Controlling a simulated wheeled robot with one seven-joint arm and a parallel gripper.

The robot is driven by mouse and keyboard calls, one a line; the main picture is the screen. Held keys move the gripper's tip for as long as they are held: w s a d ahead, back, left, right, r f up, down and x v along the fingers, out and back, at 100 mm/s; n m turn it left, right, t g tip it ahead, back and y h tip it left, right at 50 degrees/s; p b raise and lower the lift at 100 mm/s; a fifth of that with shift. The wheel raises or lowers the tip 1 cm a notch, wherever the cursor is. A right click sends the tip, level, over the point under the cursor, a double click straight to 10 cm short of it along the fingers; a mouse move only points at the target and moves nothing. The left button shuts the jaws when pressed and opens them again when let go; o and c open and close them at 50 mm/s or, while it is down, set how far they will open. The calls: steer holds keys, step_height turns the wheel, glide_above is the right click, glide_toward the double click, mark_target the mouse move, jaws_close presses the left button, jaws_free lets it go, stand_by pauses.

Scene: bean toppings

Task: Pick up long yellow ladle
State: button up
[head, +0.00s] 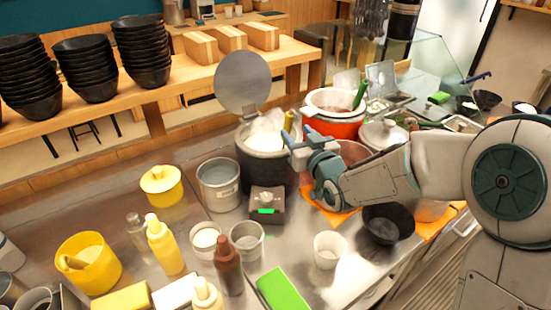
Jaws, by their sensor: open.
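A long yellow handle (289,121), which looks like the yellow ladle, stands up at the right rim of the dark round cooker (262,172). Its lower end is hidden in the cooker. My gripper (297,137) is open, with its fingers pointing left toward the cooker. It is right beside the yellow handle, slightly right of and below its top. I cannot tell whether the fingers touch the handle or surround it.
The cooker's round lid (243,82) stands open behind it. A red pot (335,127) with a green handle is behind my gripper. A black bowl (388,223) lies below my arm. A metal pot (218,185) and several bottles and cups crowd the counter left and in front.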

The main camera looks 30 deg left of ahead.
mark_target(290, 126)
steer(key=p+x, duration=0.1)
steer(key=x, duration=0.2)
steer(key=p+x, duration=0.1)
steer(key=x, duration=0.1)
steer(key=shift+s+r+p, duration=0.15)
steer(key=shift+r+p, duration=0.1)
steer(key=shift+p, duration=0.05)
steer(key=shift+w+a, duration=0.2)
steer(key=shift+a, duration=0.05)
jaws_close()
